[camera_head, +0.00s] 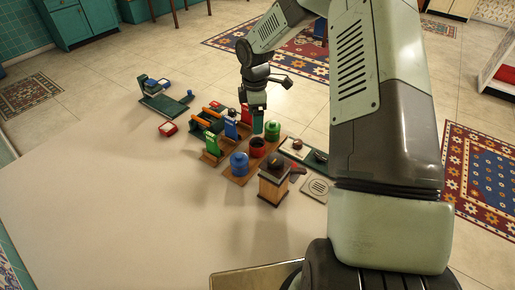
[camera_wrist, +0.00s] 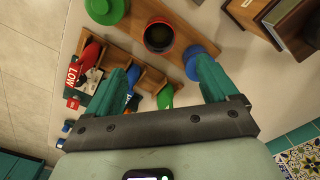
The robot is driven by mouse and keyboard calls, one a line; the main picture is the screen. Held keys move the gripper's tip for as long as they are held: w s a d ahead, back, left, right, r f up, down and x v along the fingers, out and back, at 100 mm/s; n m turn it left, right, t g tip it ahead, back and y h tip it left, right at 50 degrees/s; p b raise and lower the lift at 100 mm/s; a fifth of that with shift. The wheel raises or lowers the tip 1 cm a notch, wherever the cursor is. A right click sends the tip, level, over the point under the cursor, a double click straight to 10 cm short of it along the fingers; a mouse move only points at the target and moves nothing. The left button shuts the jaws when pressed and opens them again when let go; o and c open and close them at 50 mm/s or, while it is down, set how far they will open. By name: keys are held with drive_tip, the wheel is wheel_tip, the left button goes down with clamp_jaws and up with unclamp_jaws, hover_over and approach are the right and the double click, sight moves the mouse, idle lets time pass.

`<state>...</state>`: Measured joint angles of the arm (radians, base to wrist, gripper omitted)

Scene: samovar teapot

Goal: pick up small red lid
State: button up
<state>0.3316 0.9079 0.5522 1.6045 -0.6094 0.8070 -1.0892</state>
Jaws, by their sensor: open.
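I cannot clearly pick out a small red lid. A small red piece with a pale top (camera_head: 167,128) lies at the left of the group in the head view; I cannot tell if it is a lid. An open red pot (camera_head: 257,147), dark inside, stands on a wooden board between a green pot (camera_head: 272,131) and a blue pot (camera_head: 239,164). The red pot also shows in the wrist view (camera_wrist: 159,37). My gripper (camera_head: 258,122) points down close above the group. In the wrist view its teal fingers (camera_wrist: 165,62) are wide apart, with nothing held between them.
A wooden rack (camera_wrist: 155,80) with upright red, blue and green pieces stands beside the pots. A dark-topped wooden box (camera_head: 274,183) stands at the front right, near a tray (camera_head: 292,147). The pale table (camera_head: 110,200) is clear at the front left.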

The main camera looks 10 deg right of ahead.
idle(0.4)
drive_tip(key=shift+c, duration=1.2)
drive_tip(key=s+d+f+m, duration=0.2)
drive_tip(key=s+d+m, duration=0.25)
drive_tip(key=m, duration=1.35)
drive_tip(key=s+d+f+m, duration=0.1)
drive_tip(key=s+d+m, duration=0.35)
drive_tip(key=m, duration=1.35)
drive_tip(key=f, duration=1)
drive_tip(key=shift+w+d+f, duration=0.15)
drive_tip(key=shift+w+d, duration=0.1)
drive_tip(key=shift+w, duration=0.1)
drive_tip(key=shift+c, duration=0.3)
